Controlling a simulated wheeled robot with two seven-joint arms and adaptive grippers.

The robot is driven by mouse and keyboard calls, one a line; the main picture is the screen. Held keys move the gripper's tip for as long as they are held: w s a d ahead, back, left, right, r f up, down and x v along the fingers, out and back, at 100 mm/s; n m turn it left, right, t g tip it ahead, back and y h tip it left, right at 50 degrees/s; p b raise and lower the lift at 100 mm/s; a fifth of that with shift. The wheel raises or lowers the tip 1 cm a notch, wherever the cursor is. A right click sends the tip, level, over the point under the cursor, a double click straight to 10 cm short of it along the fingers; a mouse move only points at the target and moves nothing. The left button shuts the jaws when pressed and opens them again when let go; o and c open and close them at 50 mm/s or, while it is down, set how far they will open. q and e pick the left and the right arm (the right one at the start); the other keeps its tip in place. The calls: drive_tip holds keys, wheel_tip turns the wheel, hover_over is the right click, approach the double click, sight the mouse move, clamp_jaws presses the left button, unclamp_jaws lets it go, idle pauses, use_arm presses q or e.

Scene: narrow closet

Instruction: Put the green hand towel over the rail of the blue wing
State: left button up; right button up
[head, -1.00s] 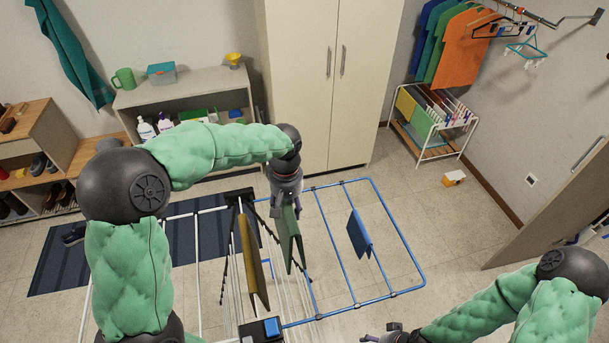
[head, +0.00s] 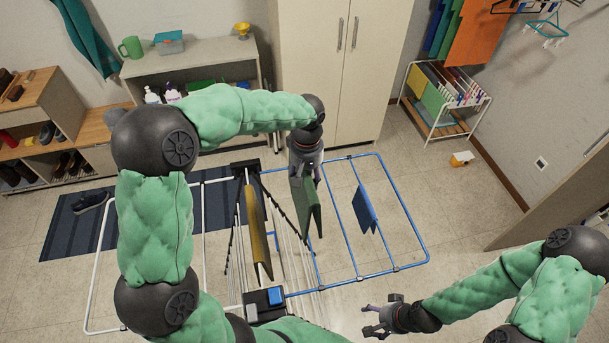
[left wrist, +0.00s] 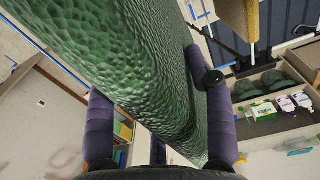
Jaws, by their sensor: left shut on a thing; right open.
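The green hand towel (head: 308,212) hangs folded from my left gripper (head: 305,174), which is shut on its upper part. In the left wrist view the towel (left wrist: 130,60) fills much of the picture between the purple fingers (left wrist: 165,105). The blue wing (head: 421,230) of the drying rack spreads out to the right, with several thin rails. In the head view the towel appears over the wing's inner part, left of a bare rail (head: 341,233); I cannot tell whether it touches a rail. My right gripper (head: 367,320) is open and empty at the lower right, in front of the wing.
A blue cloth (head: 365,209) hangs on a farther rail of the wing. A yellow cloth (head: 256,232) hangs near the rack's middle. The white wing (head: 92,290) lies left, partly behind my left arm.

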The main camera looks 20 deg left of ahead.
use_arm(q)
drive_tip(key=shift+f, duration=0.15)
drive_tip(key=shift+f+b, duration=1.3)
drive_tip(key=shift+f, duration=0.35)
wheel_tip(320, 180, down, 24)
drive_tip(key=b, duration=1.7)
drive_tip(key=shift+b, duration=0.35)
idle(1.8)
drive_tip(key=shift+f, duration=0.1)
drive_tip(key=o, duration=1.6)
drive_tip(key=shift+s+d, duration=0.1)
